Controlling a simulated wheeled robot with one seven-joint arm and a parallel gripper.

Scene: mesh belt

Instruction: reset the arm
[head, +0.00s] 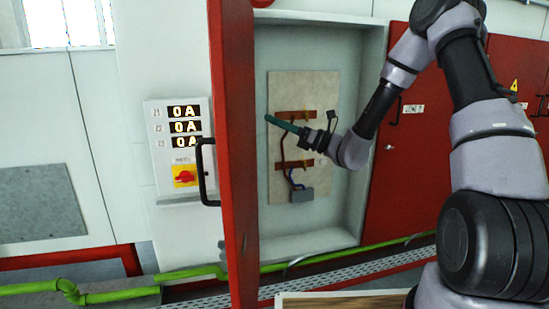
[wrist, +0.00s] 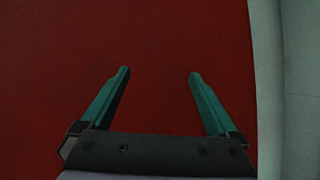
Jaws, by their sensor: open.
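My arm (head: 487,130) reaches in from the right in the head view and bends down to the left. My gripper (head: 268,119) is in front of the open cabinet, its teal fingers pointing left toward the inner side of the red door (head: 233,150). In the wrist view my gripper (wrist: 160,75) is open and empty, with two teal fingers apart and the red door surface (wrist: 60,50) behind them. I cannot tell the exact gap between fingertips and door.
The open cabinet (head: 350,215) holds a beige panel (head: 300,88) with copper bars and a grey box (head: 302,195). A black door handle (head: 203,172) sits by a meter box (head: 180,145) showing "0A" readings and a red-yellow switch (head: 185,176). A green pipe (head: 110,293) runs low along the wall.

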